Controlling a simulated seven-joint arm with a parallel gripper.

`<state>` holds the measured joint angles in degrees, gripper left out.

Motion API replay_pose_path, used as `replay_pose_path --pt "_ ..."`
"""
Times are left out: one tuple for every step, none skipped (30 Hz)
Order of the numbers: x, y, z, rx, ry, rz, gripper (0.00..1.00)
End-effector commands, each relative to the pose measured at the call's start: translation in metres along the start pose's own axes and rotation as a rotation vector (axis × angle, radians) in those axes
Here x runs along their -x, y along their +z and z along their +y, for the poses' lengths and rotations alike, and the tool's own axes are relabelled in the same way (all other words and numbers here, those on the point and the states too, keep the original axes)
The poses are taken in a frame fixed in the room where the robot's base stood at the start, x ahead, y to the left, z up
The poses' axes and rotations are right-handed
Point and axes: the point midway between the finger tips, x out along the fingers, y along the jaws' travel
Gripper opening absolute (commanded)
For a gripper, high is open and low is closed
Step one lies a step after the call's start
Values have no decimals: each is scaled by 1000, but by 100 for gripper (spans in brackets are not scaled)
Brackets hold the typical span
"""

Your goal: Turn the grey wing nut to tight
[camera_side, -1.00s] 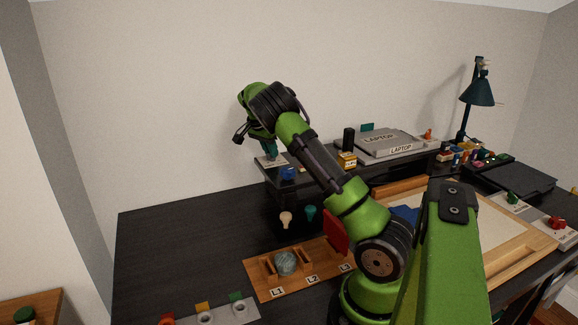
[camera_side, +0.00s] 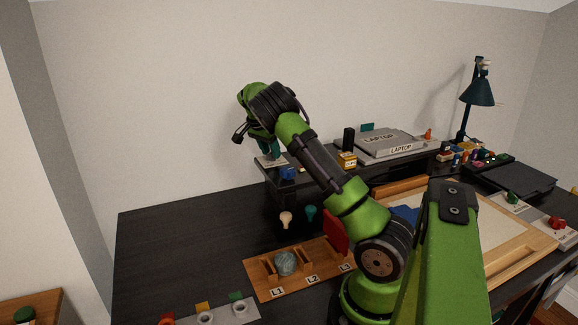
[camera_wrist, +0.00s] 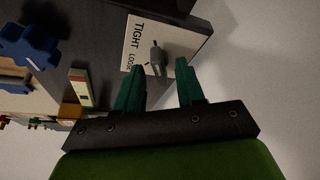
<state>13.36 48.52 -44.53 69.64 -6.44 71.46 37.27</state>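The grey wing nut (camera_wrist: 157,56) sits on a white plate (camera_wrist: 140,37) in the wrist view. The plate carries the words TIGHT and LOOSE, with LOOSE nearer my gripper. The nut lies just beyond my fingertips, apart from them as far as I can tell. My gripper (camera_wrist: 161,68) has two green fingers set apart with nothing between them. In the side view my gripper (camera_side: 270,152) points down over the left end of the raised shelf, where the plate's edge (camera_side: 266,164) shows and the nut cannot be made out.
A blue knob-like part (camera_wrist: 30,45) is beside the plate; it also shows in the side view (camera_side: 288,173). The shelf (camera_side: 275,185) also holds a yellow block (camera_side: 347,160) and a laptop (camera_side: 385,142). Open desk (camera_side: 185,235) lies at left.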

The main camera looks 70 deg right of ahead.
Motion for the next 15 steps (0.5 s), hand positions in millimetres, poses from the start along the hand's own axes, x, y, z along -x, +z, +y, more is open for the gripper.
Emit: replay_pose_path --pt "6 0 -1 1 -4 1 38" --pt "10 0 -1 1 -4 1 38" --pt "16 0 -1 0 -5 2 38" --pt "22 0 -1 0 -6 1 38" --pt "28 0 -1 0 -6 1 38" --pt "37 0 -2 1 -7 1 38" --pt "45 0 -2 0 -8 1 38" --pt "52 0 -1 0 -6 1 38" --pt "62 0 -1 0 -7 1 38" --pt "70 0 -1 1 -7 2 38" --pt "77 0 -1 1 -7 2 38" --pt "88 0 -1 0 -7 2 38" --pt "95 0 -1 0 -6 1 38" --pt "102 0 -1 0 -6 1 38" --pt "111 0 -1 0 -5 1 38"
